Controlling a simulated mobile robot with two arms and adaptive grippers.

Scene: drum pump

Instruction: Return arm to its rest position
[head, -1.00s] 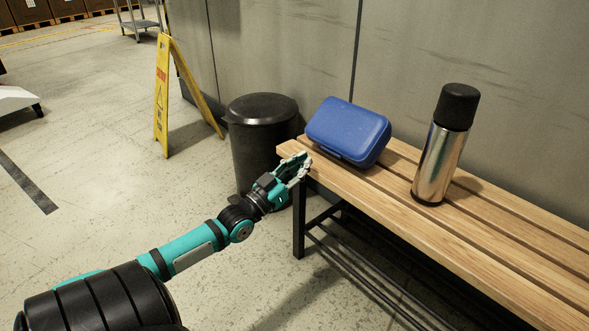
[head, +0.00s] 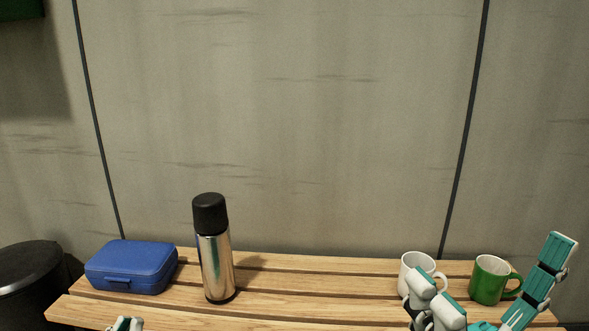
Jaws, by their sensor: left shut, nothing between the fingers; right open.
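My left gripper (head: 127,323) shows only its fingertips at the bottom edge of the head view, in front of the bench's left part. It is shut and empty; the rest of the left arm is out of view. My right gripper (head: 490,265) is at the bottom right, fingers pointing up and spread wide. A green mug (head: 488,281) shows between its fingers on the bench, and I cannot tell how far apart in depth they are. A white mug (head: 416,266) stands to the left, partly hidden by the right gripper's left fingers.
The slatted wooden bench (head: 318,287) runs along a grey wall (head: 280,120). A blue lunch box (head: 132,268) and an upright steel flask with a black cap (head: 214,250) stand on its left part. A black bin (head: 30,285) is at far left. The bench's middle is clear.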

